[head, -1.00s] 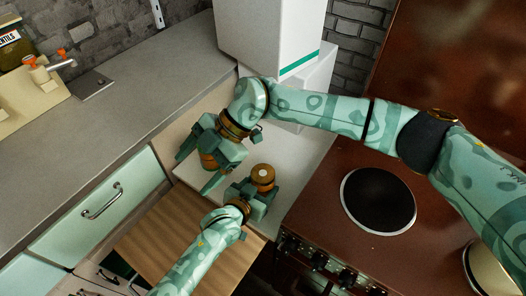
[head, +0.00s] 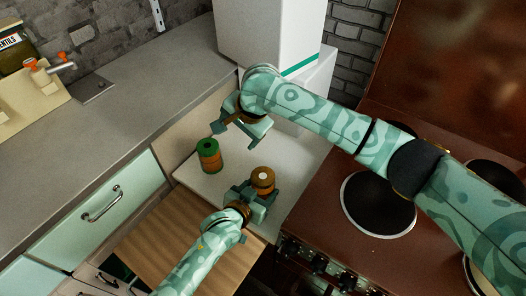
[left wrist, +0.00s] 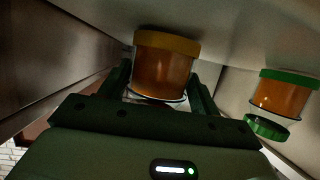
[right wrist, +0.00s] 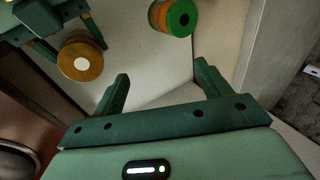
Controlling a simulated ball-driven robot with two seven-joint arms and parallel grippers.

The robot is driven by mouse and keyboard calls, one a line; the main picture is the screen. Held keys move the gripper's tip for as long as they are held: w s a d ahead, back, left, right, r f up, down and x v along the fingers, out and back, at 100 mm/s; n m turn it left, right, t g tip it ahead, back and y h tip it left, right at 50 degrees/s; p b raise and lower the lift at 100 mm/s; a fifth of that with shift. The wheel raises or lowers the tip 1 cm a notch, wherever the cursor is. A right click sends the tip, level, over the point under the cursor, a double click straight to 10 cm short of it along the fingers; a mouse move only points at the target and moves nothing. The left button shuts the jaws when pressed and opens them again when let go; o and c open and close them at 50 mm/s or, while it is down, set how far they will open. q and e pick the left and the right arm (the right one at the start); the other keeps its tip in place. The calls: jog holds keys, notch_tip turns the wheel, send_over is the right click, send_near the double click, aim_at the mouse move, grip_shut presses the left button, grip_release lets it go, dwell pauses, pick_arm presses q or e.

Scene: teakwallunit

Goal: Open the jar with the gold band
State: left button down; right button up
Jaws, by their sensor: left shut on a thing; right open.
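The jar with the gold band (left wrist: 165,65) has amber contents and stands on the pale surface (head: 290,160). Its brown-gold lid with a white centre spot (head: 262,174) shows from above, also in the right wrist view (right wrist: 80,62). My left gripper (head: 252,195) is shut around this jar. A second jar, with a green band (left wrist: 288,78), stands apart from it, to its upper left in the head view (head: 209,160). Its green lid with a dark centre spot is on top (right wrist: 182,17). My right gripper (head: 238,138) is open and empty, above and behind the jars.
A brown stove with dark round plates (head: 378,203) lies to the right. A tall white appliance (head: 270,30) stands behind the jars. A grey counter (head: 130,100) runs along the left, and a wooden board (head: 170,238) lies in front.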

aim_at(263, 176)
jog(key=s+d+g+h, duration=0.1)
jog(key=s, duration=0.1)
jog(key=s+d+f+g+h, duration=0.1)
jog(key=s+d, duration=0.1)
jog(key=s+d+g+h, duration=0.1)
jog(key=s+d, duration=0.1)
jog(key=shift+d+f+n+g, duration=0.15)
jog(key=shift+f+n+g, duration=0.15)
jog(key=shift+f+g, duration=0.1)
jog(key=shift+w+d+f+h, duration=0.1)
jog(key=shift+d+h, duration=0.2)
jog(key=shift+d, duration=0.05)
notch_tip(263, 176, down, 8)
jog(key=shift+r, duration=0.15)
jog(key=c, duration=1)
jog(key=shift+c, duration=0.2)
